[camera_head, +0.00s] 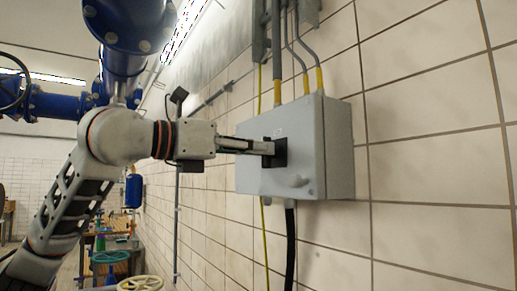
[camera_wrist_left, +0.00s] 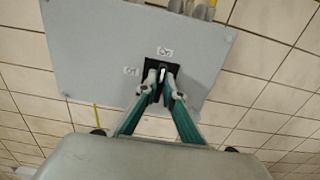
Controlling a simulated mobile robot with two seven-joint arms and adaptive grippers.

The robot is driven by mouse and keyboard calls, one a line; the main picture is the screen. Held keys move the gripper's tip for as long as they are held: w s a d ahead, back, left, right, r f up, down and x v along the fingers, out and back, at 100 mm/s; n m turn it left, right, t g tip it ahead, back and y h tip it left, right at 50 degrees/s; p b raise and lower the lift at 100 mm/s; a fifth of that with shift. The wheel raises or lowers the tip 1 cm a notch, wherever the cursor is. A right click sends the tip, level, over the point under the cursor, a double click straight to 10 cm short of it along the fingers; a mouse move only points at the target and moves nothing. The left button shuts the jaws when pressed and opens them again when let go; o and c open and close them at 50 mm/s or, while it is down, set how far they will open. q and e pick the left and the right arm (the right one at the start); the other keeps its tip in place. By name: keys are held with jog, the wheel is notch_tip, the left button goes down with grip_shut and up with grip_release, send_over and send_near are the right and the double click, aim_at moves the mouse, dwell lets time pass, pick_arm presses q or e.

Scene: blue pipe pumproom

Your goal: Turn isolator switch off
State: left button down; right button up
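The isolator switch (camera_head: 281,157) has a black square plate on the front of a grey wall box (camera_head: 305,125). In the left wrist view the switch handle (camera_wrist_left: 162,74) lies between the two fingertips and points roughly toward the upper of two small white labels; their text is too small to read surely. My left gripper (camera_head: 268,148) reaches in from the left at the switch. In the left wrist view its fingers (camera_wrist_left: 161,83) converge closely on the handle, one on each side. The fingers hide part of the plate. My right gripper is in neither view.
Conduits (camera_head: 277,60) enter the box top, and a black cable (camera_head: 290,240) leaves below. The tiled wall (camera_head: 430,180) right of the box is clear. Blue pipes (camera_head: 60,105) and handwheels stand left.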

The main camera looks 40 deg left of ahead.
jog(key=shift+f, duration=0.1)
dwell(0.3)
pick_arm(q)
jog(key=n+b, duration=0.1)
jog(key=n, duration=0.4)
jog(key=n+b, duration=0.2)
jog(key=n, duration=0.4)
jog(key=n+b, duration=0.2)
jog(key=n, duration=0.4)
jog(key=shift+w+a+f, duration=0.2)
jog(key=shift+a+f, duration=0.1)
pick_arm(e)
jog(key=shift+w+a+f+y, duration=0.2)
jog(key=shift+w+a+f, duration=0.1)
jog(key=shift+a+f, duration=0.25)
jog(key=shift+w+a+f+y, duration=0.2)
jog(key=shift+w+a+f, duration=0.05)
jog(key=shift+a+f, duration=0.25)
pick_arm(q)
jog(key=shift+n, duration=0.3)
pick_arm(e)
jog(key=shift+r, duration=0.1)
